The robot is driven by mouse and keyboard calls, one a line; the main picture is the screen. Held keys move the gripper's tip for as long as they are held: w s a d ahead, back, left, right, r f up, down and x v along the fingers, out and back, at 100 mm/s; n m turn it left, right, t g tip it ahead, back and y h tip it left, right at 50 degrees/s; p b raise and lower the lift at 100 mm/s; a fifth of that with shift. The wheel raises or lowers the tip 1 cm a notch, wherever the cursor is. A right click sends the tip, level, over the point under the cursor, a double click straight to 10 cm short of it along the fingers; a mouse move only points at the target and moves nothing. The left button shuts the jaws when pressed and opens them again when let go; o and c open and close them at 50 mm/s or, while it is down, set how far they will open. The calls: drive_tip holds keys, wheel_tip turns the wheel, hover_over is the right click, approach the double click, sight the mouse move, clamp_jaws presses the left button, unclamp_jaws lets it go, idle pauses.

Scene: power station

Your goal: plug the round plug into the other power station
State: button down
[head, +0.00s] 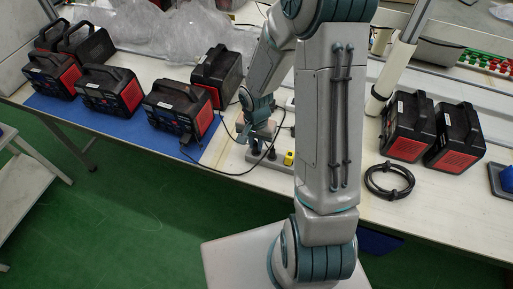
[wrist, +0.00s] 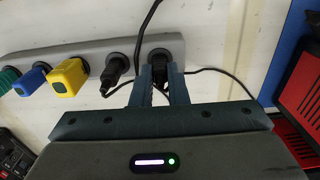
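My gripper (wrist: 161,75) is over the right end of a grey power strip (wrist: 80,55) in the wrist view. Its two fingers are close together on either side of a black plug (wrist: 160,57) at the end socket, and appear closed on it. The plug's front is hidden, so I cannot tell its exact shape or how deep it sits. In the head view my gripper (head: 259,128) reaches down to the strip. Several black and red power stations (head: 180,108) stand on a blue mat at left. Two more power stations (head: 409,127) stand at right.
Another black plug (wrist: 116,68), a yellow plug (wrist: 68,77), a blue plug (wrist: 31,79) and a green plug sit along the strip. Thin black cables run loosely around them. A coiled black cable (head: 389,181) lies on the right of the table. Clear plastic bags (head: 170,35) lie behind.

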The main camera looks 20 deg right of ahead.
sight(256, 144)
drive_tip(key=shift+r+p, duration=2.05)
drive_tip(key=shift+r, duration=0.95)
